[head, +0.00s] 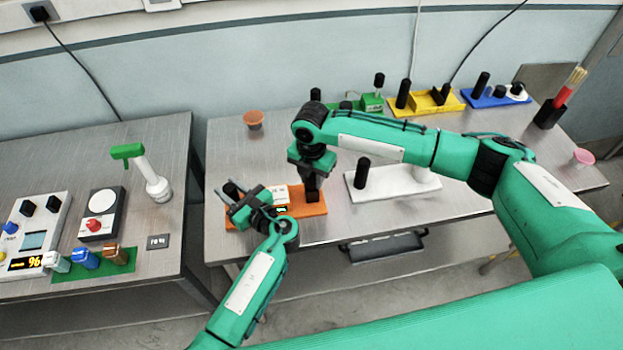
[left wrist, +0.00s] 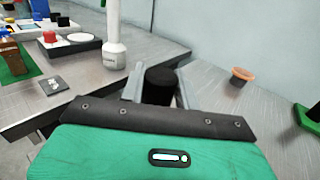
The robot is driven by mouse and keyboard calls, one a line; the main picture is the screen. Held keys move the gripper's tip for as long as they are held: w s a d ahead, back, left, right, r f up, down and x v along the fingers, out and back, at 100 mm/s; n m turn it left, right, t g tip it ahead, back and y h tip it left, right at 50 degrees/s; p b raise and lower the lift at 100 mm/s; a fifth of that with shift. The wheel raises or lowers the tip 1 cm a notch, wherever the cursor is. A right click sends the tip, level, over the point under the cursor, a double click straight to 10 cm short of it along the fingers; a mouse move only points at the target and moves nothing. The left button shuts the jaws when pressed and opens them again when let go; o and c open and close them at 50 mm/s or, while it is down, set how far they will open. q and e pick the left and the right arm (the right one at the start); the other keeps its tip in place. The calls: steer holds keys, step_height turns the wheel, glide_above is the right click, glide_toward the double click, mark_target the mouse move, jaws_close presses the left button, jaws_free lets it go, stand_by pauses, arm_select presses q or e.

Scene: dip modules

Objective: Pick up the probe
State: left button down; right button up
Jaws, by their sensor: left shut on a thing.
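The orange module (head: 310,209) lies on the right-hand table. A black cylindrical handle, which I take for the probe (head: 231,188), stands at its left end. My left gripper (head: 238,203) is shut on this handle. In the left wrist view the round black top of the probe (left wrist: 160,78) sits between the two grey fingers. The probe's lower part is hidden. My right gripper (head: 312,187) points down over the right part of the orange module, by a dark upright piece. Its fingertips are too dark and small to tell whether it is open or shut.
A white module (head: 393,186) with a black handle is right of the orange one. Green, yellow (head: 431,103) and blue (head: 495,98) modules line the back. An orange cup (head: 254,119) stands at back left.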

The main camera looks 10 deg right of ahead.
steer(key=c, duration=0.4)
steer(key=shift+o, duration=0.2)
steer(key=shift+r, duration=0.1)
step_height(320, 180, up, 10)
steer(key=shift+f, duration=0.1)
arm_select(q)
steer(key=c, duration=1)
jaws_free()
steer(key=shift+o, duration=0.2)
steer(key=shift+r, duration=0.1)
step_height(320, 180, up, 7)
steer(key=p, duration=0.7)
steer(key=shift+r, duration=0.2)
arm_select(e)
step_height(320, 180, up, 7)
steer(key=shift+r, duration=0.2)
